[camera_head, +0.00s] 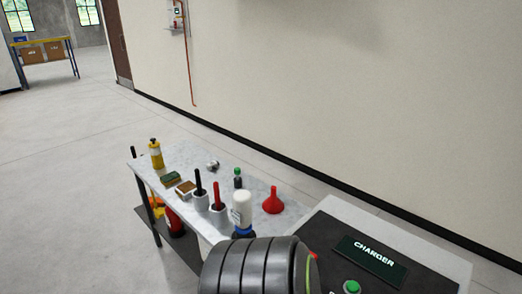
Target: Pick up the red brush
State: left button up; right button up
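The red brush (217,192) stands upright in a small white holder near the middle of the marble-topped table. Only its red handle shows above the holder; its lower end is hidden inside. A similar brush with a black handle (198,182) stands in another white holder just to its left. Neither of my grippers is visible in this view.
A white bottle (242,207) stands right of the red brush, then a red funnel (273,203). A small green-capped bottle (238,178) and yellow bottle (156,154) stand farther back. A charger panel (370,262) is at lower right; a wall runs behind.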

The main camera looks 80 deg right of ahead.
aim_at(217, 196)
jog(key=z, duration=1.9)
